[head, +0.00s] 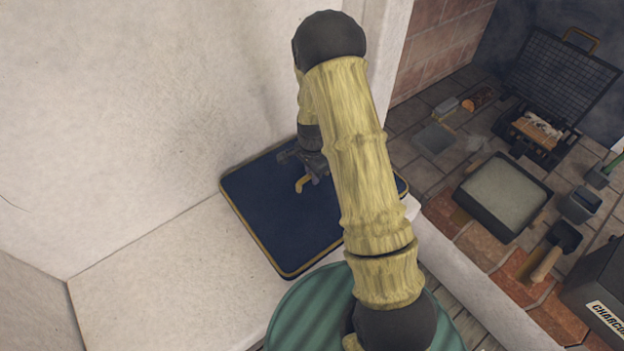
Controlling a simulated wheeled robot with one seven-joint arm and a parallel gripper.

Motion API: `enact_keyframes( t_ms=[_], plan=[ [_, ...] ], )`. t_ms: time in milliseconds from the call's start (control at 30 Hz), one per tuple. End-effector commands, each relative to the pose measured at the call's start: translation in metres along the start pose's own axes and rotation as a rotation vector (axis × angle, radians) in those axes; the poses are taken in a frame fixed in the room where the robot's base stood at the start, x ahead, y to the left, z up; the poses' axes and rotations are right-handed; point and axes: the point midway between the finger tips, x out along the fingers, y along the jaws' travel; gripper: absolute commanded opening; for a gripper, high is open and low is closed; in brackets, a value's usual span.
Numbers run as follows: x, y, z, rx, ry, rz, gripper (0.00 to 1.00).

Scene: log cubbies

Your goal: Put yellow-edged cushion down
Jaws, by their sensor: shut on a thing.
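The yellow-edged cushion (283,215) is a flat, dark blue square with a thin yellow border. It lies level on or just above a pale ledge (160,270), close to the white wall; I cannot tell whether it rests fully. My gripper (309,176) is over the cushion's middle, shut on it, at or beside a small yellow loop (303,184). My arm hides the cushion's right part and much of the grip.
The ledge is bare to the left of the cushion. To the right, beyond a low white edge (480,290), a lower tiled floor holds a grey tray (503,196), an open grill case (560,85), a trowel (553,250) and a charcoal box (600,290).

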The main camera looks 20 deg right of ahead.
Motion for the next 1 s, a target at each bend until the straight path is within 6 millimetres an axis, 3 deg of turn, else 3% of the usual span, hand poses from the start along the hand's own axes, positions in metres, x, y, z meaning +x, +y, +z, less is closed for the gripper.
enact_keyframes(
  t_ms=[33, 100, 567, 600, 700, 1000],
  plan=[
    [0.014, 0.000, 0.000, -0.001, 0.000, -0.001, 0.00],
    [0.023, -0.001, 0.000, -0.002, 0.000, -0.001, 0.00],
    [0.025, -0.004, 0.000, 0.000, 0.001, -0.002, 0.00],
    [0.025, -0.004, 0.000, 0.000, 0.001, -0.001, 0.21],
    [0.025, -0.004, 0.000, 0.000, 0.001, -0.001, 0.37],
    [0.024, -0.004, -0.001, 0.002, 0.001, -0.001, 0.37]
  ],
)
